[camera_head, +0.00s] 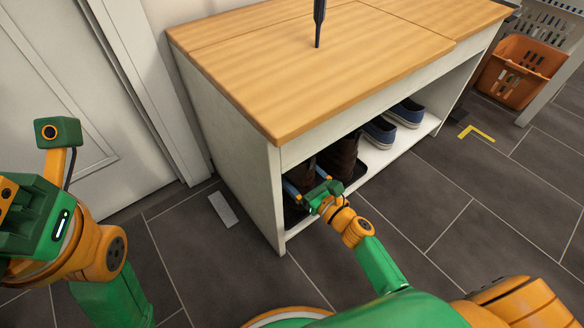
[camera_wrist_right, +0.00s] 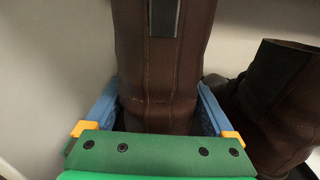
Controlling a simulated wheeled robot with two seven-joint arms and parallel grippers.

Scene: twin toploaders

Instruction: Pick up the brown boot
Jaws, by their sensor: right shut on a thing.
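A brown boot (camera_head: 304,172) stands in the lower shelf of the shoe bench, at its left end. My right gripper (camera_head: 307,184) reaches into the shelf from the front, and its blue fingers are shut on this boot. In the right wrist view the boot's shaft (camera_wrist_right: 158,75) is upright between the two fingers (camera_wrist_right: 160,112). Its foot is hidden. A second brown boot (camera_head: 341,158) stands just to the right, also in the right wrist view (camera_wrist_right: 278,105). My left arm shows at the left edge of the head view, with its fingers not visible.
The wooden bench top (camera_head: 300,65) overhangs the shelf, and a white side panel (camera_head: 235,155) closes its left end. Blue shoes (camera_head: 405,112) stand farther right on the shelf. An orange basket (camera_head: 520,72) is at the far right.

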